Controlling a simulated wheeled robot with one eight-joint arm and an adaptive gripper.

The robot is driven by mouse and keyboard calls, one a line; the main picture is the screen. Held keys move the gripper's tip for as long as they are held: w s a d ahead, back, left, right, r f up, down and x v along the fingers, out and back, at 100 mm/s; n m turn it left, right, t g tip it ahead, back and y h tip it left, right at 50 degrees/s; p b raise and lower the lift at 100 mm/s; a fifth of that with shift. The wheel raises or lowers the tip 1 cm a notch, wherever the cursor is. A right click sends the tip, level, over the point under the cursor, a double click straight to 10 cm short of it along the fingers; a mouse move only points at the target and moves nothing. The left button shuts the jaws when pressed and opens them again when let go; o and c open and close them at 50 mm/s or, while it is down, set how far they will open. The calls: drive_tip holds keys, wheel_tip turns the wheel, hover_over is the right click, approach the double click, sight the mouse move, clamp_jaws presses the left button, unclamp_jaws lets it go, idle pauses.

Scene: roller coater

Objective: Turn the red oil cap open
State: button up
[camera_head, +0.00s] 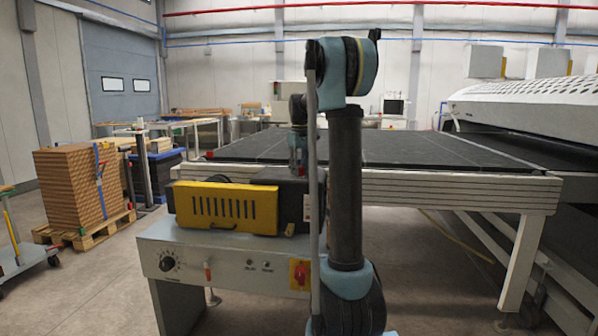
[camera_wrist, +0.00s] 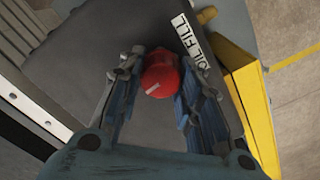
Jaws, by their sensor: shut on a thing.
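The red oil cap (camera_wrist: 160,75) is in the upper middle of the wrist view, with a pale bar mark on its top. It sits on a dark housing (camera_wrist: 88,70) beside a white "OIL FILL" label (camera_wrist: 190,40). My gripper (camera_wrist: 160,82) has one finger on each side of the cap and is shut on it. In the head view my gripper (camera_head: 298,165) is small and partly hidden behind my arm, above the dark housing. The cap cannot be made out there.
A yellow slotted guard (camera_head: 222,208) stands in front of the housing on a grey control cabinet (camera_head: 215,258) with a knob and a red-yellow switch (camera_head: 300,274). A long dark conveyor table (camera_head: 400,148) lies behind. Stacked boards (camera_head: 75,190) stand on a pallet at left.

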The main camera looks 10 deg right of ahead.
drive_tip(key=o, duration=1)
drive_tip(key=shift+o, duration=0.2)
drive_tip(key=shift+r, duration=0.1)
wheel_tip(320, 180, up, 12)
drive_tip(key=shift+w, duration=0.1)
